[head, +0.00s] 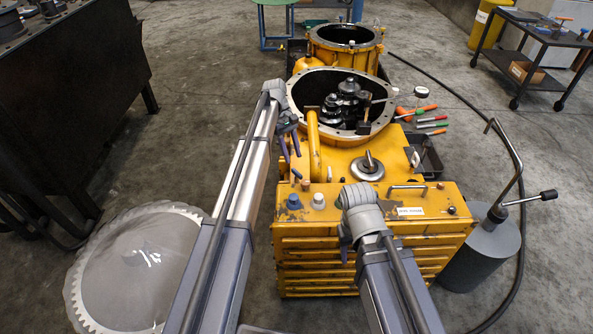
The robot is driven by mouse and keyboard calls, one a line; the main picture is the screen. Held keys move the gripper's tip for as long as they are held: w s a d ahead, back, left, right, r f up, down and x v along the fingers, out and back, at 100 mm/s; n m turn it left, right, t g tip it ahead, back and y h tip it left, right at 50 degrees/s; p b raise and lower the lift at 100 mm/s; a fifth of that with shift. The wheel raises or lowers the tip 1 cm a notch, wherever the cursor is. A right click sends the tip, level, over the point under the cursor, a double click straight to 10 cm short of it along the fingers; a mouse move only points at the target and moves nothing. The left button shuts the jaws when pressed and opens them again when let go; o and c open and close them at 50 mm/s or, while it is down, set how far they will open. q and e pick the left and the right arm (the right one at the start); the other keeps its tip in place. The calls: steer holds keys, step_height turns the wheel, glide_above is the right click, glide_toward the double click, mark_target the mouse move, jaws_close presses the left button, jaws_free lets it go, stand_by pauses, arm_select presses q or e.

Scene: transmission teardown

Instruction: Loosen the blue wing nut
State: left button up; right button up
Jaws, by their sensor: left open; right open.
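The blue wing nut (293,202) sits on the top front left of the yellow gearbox housing (375,275), left of a similar pale grey nut (318,200). My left gripper (292,156) is open and empty, hanging with its fingers pointing down beyond and above the blue nut, apart from it. My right gripper (344,250) shows only in small part below its wrist, in front of the housing; it is open, and its fingers are mostly hidden by my arm. Nothing is seen in either gripper.
An open round housing with dark gears (348,98) lies beyond, with a yellow pipe (314,145) near my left gripper. A large toothed disc (135,270) lies left. A grey cylinder with a bent handle (480,250) stands right. Coloured hand tools (428,122) lie beside the housing.

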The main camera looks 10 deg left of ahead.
mark_target(297, 171)
arm_select(q)
steer(key=b+x, duration=0.4)
steer(key=x, duration=0.2)
steer(key=shift+f+b, duration=0.1)
steer(key=shift+b, duration=0.3)
jaws_close()
